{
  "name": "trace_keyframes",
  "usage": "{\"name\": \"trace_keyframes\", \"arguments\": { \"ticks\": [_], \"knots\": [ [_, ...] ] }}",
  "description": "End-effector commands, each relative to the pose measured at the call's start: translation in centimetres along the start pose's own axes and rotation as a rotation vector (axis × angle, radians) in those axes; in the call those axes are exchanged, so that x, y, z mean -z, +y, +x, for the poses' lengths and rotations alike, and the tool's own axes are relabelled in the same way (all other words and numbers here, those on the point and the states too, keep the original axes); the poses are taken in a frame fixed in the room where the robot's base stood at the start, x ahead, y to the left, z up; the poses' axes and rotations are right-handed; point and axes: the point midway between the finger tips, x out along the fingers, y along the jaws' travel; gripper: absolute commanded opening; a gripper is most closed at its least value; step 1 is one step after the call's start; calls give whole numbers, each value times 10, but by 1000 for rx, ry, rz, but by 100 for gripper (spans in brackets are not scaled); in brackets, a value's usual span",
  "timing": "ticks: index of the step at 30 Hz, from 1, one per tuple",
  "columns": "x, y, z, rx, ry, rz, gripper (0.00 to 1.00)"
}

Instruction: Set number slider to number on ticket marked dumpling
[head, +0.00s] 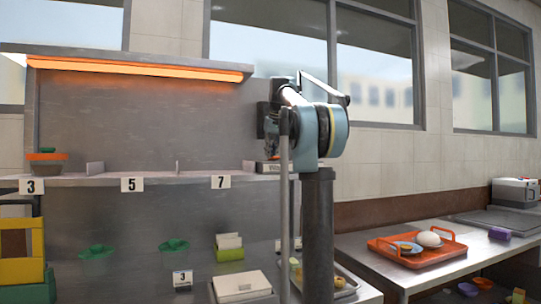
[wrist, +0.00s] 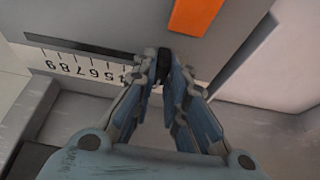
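In the wrist view, a slider panel has a dark slot (wrist: 80,46) and a white number scale (wrist: 85,68). Its numerals appear upside down, with 9 at the left and lower numbers towards the right; those past about 4 are hidden behind my gripper. A black slider knob (wrist: 163,62) sits between the fingertips of my gripper (wrist: 161,66), which look closed around it. In the head view, a white device (head: 272,167) on the shelf is partly hidden by my arm. A small ticket (head: 182,279) reads 3; no dumpling wording is legible.
Shelf labels read 3 (head: 31,185), 5 (head: 132,184) and 7 (head: 220,181). An orange tray (head: 418,250) is on the right counter. An orange patch (wrist: 195,15) lies near my fingertips.

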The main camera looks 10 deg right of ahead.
Motion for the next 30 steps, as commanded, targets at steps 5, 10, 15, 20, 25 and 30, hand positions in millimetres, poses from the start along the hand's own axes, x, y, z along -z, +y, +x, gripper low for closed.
{"name": "trace_keyframes", "arguments": {
  "ticks": [5,10,15,20,25,30],
  "knots": [
    [0,1,0,0,0,1,0],
    [0,12,0,-1,0,3,0],
    [0,23,0,0,0,1,0],
    [0,22,0,0,0,1,0],
    [0,22,0,0,0,1,33],
    [0,23,0,0,0,1,33]
  ]
}}
